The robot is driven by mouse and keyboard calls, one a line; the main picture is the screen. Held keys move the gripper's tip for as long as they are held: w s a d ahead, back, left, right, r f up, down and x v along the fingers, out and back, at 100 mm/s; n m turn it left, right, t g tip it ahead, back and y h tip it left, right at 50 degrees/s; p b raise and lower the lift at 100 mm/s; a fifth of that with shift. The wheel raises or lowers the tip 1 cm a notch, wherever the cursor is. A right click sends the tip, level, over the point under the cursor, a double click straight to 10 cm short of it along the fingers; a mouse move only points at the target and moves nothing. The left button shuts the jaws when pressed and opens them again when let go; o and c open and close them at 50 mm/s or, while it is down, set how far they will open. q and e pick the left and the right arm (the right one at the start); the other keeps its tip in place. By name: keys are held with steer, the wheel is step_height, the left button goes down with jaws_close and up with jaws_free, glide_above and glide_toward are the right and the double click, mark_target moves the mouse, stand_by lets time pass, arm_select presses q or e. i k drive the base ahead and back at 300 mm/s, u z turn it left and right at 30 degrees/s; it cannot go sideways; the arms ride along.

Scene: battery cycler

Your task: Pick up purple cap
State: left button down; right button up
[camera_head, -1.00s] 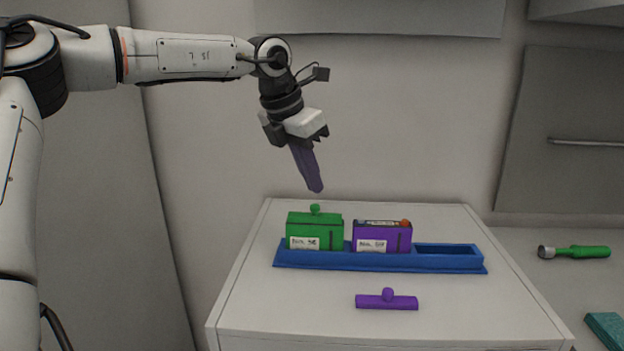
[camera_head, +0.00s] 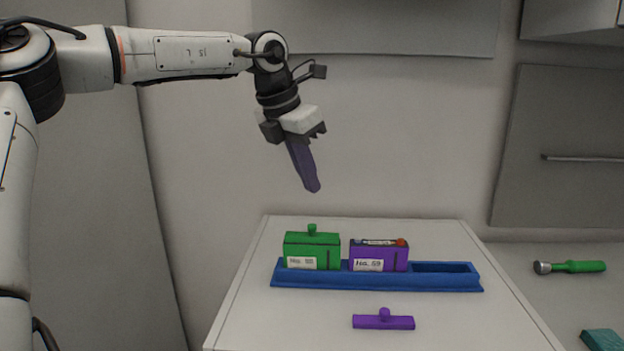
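The purple cap (camera_head: 383,322), a flat bar with a round knob on top, lies on the white cabinet top in front of the blue tray (camera_head: 440,283). The purple box (camera_head: 380,257) stands in the middle of the tray, its top uncovered with a battery-like item and an orange end showing. My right gripper is not in view.
A green box (camera_head: 312,250) with a knobbed green cap stands in the tray's left part; the right slot is empty. A green-handled tool (camera_head: 572,267) and a teal block (camera_head: 603,340) lie on the counter at right. The cabinet top around the purple cap is clear.

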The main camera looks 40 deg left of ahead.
mark_target(384, 321)
steer(key=k, duration=1)
